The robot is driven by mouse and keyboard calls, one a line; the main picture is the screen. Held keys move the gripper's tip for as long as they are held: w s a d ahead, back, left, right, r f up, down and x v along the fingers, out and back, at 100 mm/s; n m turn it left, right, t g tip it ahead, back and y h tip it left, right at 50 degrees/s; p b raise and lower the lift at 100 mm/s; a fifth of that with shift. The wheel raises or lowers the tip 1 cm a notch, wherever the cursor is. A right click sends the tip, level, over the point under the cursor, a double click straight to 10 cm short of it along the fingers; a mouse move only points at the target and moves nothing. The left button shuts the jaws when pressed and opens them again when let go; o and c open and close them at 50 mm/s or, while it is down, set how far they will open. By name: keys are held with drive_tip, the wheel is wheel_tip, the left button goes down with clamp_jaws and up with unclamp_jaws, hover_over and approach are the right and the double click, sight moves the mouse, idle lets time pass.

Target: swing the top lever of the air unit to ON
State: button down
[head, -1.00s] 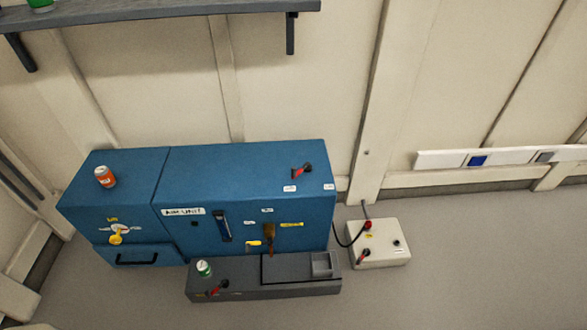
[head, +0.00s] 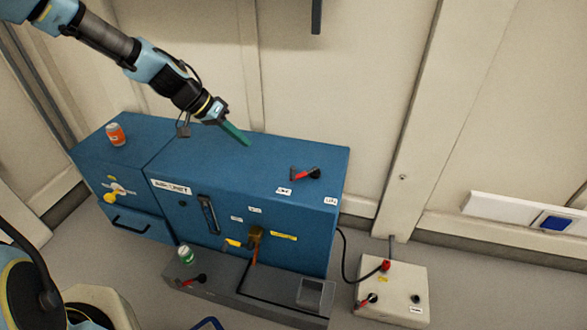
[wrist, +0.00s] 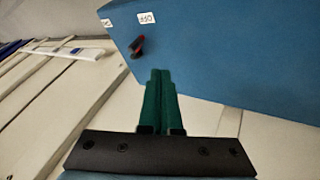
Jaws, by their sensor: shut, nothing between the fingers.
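The top lever (head: 303,174) lies on the blue air unit's (head: 240,165) top near its right end. It has a red handle and a black pivot, with the handle pointing left in the head view. It also shows in the wrist view (wrist: 137,45). Two white labels sit in front of it, a left one (head: 284,191) and a right one (head: 330,201). In the wrist view the nearer label (wrist: 147,18) appears to read OFF upside down; the other is too small to read. My gripper (head: 247,142) is shut and empty, above the unit's top, left of and apart from the lever.
An orange can (head: 116,134) stands on the unit's left top. A grey plinth (head: 255,285) in front bears a green can (head: 186,255) and another red lever (head: 190,279). A pale box (head: 395,295) with a red lever is at right. The wall (head: 350,100) rises behind the unit.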

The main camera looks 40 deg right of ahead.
drive_tip(key=shift+s+d, duration=0.1)
drive_tip(key=shift+d, duration=0.15)
drive_tip(key=x, duration=1)
drive_tip(key=shift+s+f, duration=0.1)
drive_tip(key=shift+s, duration=0.05)
drive_tip(key=shift+s+d, duration=0.2)
drive_tip(key=shift+s, duration=0.35)
drive_tip(key=shift+s+d, duration=0.2)
drive_tip(key=shift+s, duration=0.35)
drive_tip(key=shift+s+d, duration=0.3)
drive_tip(key=shift+s, duration=0.35)
drive_tip(key=shift+s, duration=0.15)
